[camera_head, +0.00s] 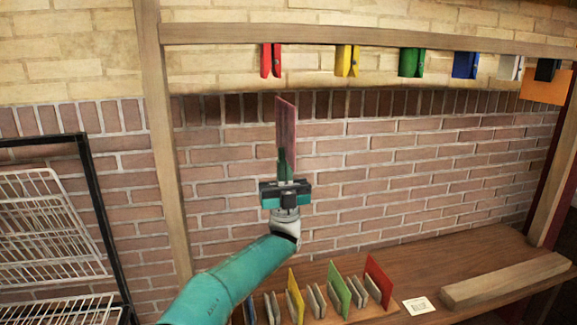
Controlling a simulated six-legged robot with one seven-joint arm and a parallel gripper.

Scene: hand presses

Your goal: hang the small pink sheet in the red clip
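The small pink sheet (286,124) stands upright in my gripper (285,182), which is shut on its lower end. The sheet is seen nearly edge-on, and its top edge is below the clips in the picture. The red clip (271,60) hangs from the wooden rail at the left end of the row, above and slightly left of the sheet in the picture. The sheet and the red clip look apart. How far apart they are in depth I cannot tell. The red clip has nothing hanging in it.
Yellow (347,61), green (412,62), blue (466,65), white (510,67) and black (546,70) clips hang rightward along the rail (350,37). An orange sheet (545,88) hangs at the far right. Below, coloured sheets stand in holders on the wooden table (440,265). A wire rack (45,230) stands left.

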